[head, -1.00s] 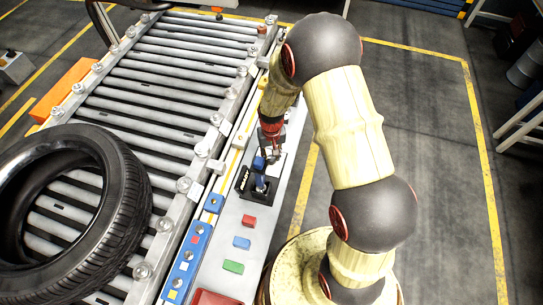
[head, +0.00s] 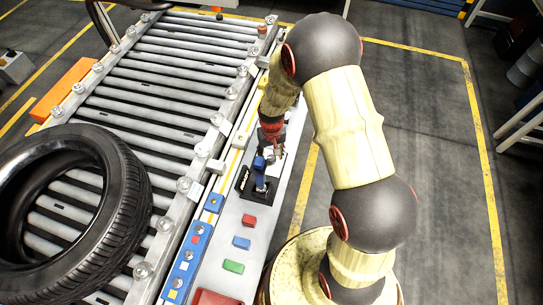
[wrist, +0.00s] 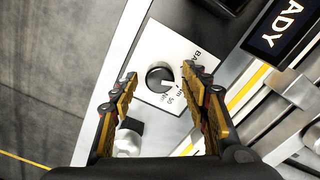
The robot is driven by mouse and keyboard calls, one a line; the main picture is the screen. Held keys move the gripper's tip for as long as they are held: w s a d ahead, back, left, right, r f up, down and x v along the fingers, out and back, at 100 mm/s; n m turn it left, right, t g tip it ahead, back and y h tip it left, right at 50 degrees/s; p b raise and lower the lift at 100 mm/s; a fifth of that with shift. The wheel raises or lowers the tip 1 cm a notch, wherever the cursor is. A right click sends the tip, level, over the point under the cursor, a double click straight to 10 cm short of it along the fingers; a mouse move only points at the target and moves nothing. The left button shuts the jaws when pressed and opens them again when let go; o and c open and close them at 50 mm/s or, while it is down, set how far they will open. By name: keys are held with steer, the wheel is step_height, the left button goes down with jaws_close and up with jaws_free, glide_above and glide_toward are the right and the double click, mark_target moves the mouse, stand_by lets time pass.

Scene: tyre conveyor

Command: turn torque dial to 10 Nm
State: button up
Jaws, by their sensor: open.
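The torque dial (wrist: 160,75) is a round black knob with a pale pointer mark, set on a white plate (wrist: 150,45) with printed markings; "50" and "Nm" are partly legible. My gripper (wrist: 164,80) is open in the wrist view, with one finger on each side of the dial and a gap to each. The pointer faces the lower right of the picture, near the "Nm" and "50" print. In the head view my gripper (head: 273,150) is low over the grey console, and the dial cannot be made out there.
A dark display (wrist: 285,30) reading "ADY" lies at the upper right of the wrist view. A white-topped part (wrist: 127,140) is near the left finger. In the head view, a blue tool (head: 260,178) stands close to my gripper, and a tyre (head: 120,190) lies on the rollers.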

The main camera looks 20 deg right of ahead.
step_height(320, 180, up, 12)
stand_by(0.7)
stand_by(0.4)
step_height(320, 180, up, 9)
steer(key=t+b, duration=0.1)
glide_above(271, 158)
steer(key=s, duration=0.2)
steer(key=s+r+t+b, duration=0.1)
steer(key=s+r+t, duration=0.1)
steer(key=s+r, duration=0.5)
steer(key=s+r+t+b, duration=0.1)
steer(key=s+r, duration=0.2)
steer(key=s, duration=0.3)
steer(key=s+r+n+t+b, duration=0.1)
steer(key=s+r, duration=0.3)
steer(key=s, duration=0.2)
steer(key=shift+s+a+r+t, duration=0.15)
steer(key=shift+s+a+t, duration=0.05)
steer(key=shift+s+t, duration=0.1)
